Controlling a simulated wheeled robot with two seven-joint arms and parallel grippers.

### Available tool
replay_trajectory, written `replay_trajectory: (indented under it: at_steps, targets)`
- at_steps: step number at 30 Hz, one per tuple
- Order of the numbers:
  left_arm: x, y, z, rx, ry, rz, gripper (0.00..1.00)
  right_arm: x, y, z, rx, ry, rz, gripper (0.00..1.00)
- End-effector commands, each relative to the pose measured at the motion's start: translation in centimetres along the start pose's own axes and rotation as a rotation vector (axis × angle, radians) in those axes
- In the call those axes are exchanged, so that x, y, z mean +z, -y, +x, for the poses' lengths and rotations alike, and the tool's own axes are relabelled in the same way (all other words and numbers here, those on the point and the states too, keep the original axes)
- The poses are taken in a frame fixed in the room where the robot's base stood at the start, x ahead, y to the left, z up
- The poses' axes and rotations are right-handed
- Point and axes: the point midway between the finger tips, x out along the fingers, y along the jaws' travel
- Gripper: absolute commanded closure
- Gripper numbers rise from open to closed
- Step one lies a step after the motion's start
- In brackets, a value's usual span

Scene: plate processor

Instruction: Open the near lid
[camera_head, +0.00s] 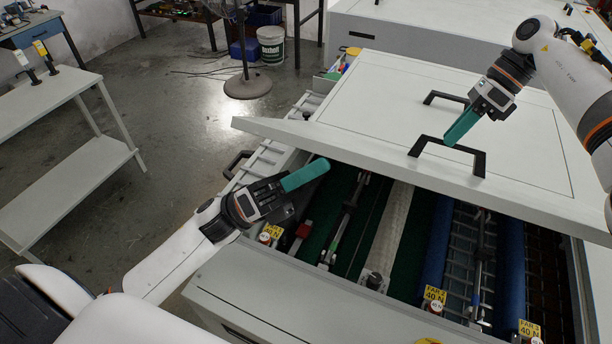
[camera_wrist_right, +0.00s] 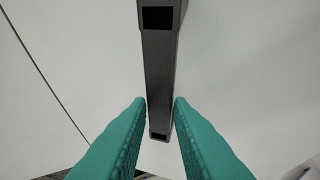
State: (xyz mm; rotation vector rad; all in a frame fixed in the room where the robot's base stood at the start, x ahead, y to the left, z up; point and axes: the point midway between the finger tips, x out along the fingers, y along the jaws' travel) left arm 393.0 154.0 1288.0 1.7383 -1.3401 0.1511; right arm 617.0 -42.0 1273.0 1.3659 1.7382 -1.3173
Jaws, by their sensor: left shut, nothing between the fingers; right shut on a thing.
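The near lid (camera_head: 360,150) is a large white panel on the machine. Its near edge stands raised, and the interior shows beneath it. Its black bar handle (camera_head: 478,165) sits close to that edge and also shows in the right wrist view (camera_wrist_right: 160,75). My right gripper (camera_head: 452,138) is shut on this handle, with its teal fingers (camera_wrist_right: 160,105) on either side of the bar. My left gripper (camera_head: 318,168) is shut and empty, its teal fingertips at the raised edge's left part. I cannot tell whether they touch the lid.
The open bay holds blue rollers (camera_head: 436,245), rails and yellow labels (camera_head: 435,294). A second black handle (camera_head: 445,97) lies farther back. A white shelf table (camera_head: 60,110) stands at left, and a fan stand (camera_head: 247,87) and bucket (camera_head: 271,45) stand behind. The floor between is clear.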

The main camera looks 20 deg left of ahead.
Motion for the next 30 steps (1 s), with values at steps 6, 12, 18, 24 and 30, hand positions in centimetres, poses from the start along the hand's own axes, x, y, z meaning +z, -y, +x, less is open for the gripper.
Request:
replay_trajectory:
  at_steps: [6, 12, 18, 24, 30]
  targets:
    - [-1.3, -0.2, 1.1, 0.002, -0.006, 0.004, 1.00, 0.3, -0.1, 0.7, -0.008, 0.011, 0.005, 1.00]
    - [-1.4, -0.2, 1.1, 0.002, -0.007, 0.005, 1.00, 0.2, 0.0, 0.8, -0.013, 0.014, 0.003, 0.70]
    - [-1.2, -0.2, 1.1, 0.002, -0.005, 0.004, 1.00, 0.1, 0.0, 0.6, -0.010, 0.008, 0.002, 0.60]
    - [-1.2, -0.2, 1.1, 0.002, -0.004, 0.003, 1.00, 0.0, 0.1, 0.1, -0.008, 0.005, 0.001, 0.60]
    - [-1.2, -0.2, 1.1, 0.002, -0.003, 0.003, 1.00, -1.2, 1.1, -2.5, -0.005, 0.005, 0.001, 0.60]
